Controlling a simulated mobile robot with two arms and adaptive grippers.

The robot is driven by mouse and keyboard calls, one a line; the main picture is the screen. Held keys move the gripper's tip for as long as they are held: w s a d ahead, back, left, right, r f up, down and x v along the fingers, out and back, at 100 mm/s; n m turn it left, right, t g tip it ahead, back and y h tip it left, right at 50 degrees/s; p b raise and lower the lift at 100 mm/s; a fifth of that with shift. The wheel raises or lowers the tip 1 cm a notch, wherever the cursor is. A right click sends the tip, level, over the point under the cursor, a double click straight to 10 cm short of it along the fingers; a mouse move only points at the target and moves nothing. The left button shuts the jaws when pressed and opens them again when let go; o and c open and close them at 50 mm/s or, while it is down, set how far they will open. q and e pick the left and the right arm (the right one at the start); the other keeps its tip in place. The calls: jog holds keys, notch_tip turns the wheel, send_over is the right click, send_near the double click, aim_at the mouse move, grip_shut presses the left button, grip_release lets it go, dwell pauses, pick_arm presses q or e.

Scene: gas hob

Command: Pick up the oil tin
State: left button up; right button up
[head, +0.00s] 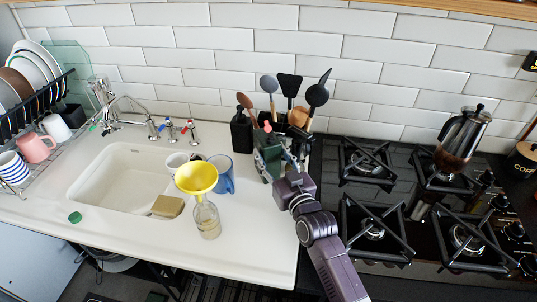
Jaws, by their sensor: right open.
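The oil tin looks to be the dark green tin (267,152) with a small reddish cap, upright on the white counter in front of the utensils. My right arm comes in from the lower right. Its gripper (280,164) is at the tin, open, with its fingers close to the tin's sides. I cannot tell whether they touch it. The gripper hides the tin's lower right part. My left gripper is not in view.
A glass bottle (206,219) with a yellow funnel (196,178) and a blue mug (223,176) stand to the left. A dark bottle (241,131) and utensils (290,86) are behind. The gas hob (405,215) is right; the front counter is clear.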

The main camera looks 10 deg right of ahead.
jog(key=shift+w, duration=0.55)
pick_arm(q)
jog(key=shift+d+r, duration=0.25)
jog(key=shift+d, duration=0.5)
pick_arm(e)
jog(key=w, duration=0.2)
jog(key=w+a, duration=0.1)
jog(key=w, duration=0.1)
jog(key=shift+w+f, duration=0.15)
jog(key=shift+f, duration=0.05)
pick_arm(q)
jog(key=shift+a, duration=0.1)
pick_arm(e)
jog(key=shift+c, duration=0.7)
jog(key=c, duration=1)
pick_arm(q)
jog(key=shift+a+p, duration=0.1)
jog(key=shift+p, duration=0.2)
pick_arm(e)
jog(key=shift+r, duration=0.15)
jog(key=shift+c, duration=0.2)
